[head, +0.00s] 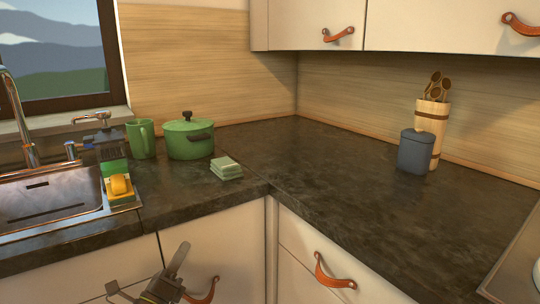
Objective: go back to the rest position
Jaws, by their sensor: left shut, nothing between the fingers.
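My left gripper (170,280) is low in the head view, in front of the pale lower cabinet doors and below the counter's front edge. It is shut and empty. An orange leather pull (203,292) on the cabinet door is just to its right; I cannot tell whether they touch. My right gripper is not in the head view.
The dark counter (330,175) holds a green pot (188,138), green mug (141,139), stacked green sponges or cloths (226,168), grey canister (415,152) and wooden utensil holder (434,122). A steel sink (50,200) is left. Another leather pull (331,272) is on the right drawer.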

